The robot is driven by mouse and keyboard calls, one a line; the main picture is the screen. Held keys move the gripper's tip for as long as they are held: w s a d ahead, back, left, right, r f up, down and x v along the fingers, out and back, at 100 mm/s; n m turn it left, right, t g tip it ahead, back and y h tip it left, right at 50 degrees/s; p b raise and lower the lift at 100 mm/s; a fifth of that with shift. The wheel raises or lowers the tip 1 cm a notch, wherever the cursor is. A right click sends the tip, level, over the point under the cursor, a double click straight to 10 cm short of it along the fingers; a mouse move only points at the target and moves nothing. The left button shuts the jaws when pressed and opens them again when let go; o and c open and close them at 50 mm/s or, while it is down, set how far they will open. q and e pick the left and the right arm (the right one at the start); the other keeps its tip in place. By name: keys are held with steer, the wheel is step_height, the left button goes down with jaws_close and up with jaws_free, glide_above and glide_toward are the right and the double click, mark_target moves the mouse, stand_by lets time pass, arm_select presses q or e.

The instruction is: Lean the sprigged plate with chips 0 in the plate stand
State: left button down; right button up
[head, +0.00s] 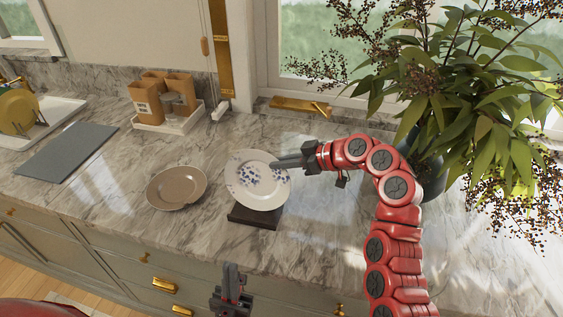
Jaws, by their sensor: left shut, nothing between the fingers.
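The sprigged plate (248,197), white with blue sprigs, stands tilted at the dark plate stand (262,219), its face toward me. The plate hides much of the stand, so I cannot tell how its lower edge sits there. My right gripper (276,163) is at the plate's upper right rim, its fingers overlapping the rim in the picture. I cannot tell whether they grip it. My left gripper (232,267) is shut and empty, low in front of the counter, below the stand in the picture and apart from the plate.
A brown plate (176,187) lies on the marble counter left of the stand. A grey mat (66,152), a white tray (168,126) with brown containers, and a rack with yellow dishes (18,108) are further left. A large leafy plant (490,110) stands at the right.

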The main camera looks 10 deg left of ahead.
steer(key=o, duration=0.3)
steer(key=shift+o, duration=0.2)
steer(key=shift+s+d+r, duration=0.1)
steer(key=shift+d+r, duration=0.1)
steer(key=shift+d, duration=0.4)
steer(key=b+v, duration=0.4)
steer(key=v, duration=1.2)
steer(key=shift+b, duration=0.3)
steer(key=shift+s+r, duration=0.1)
steer(key=shift+r, duration=0.05)
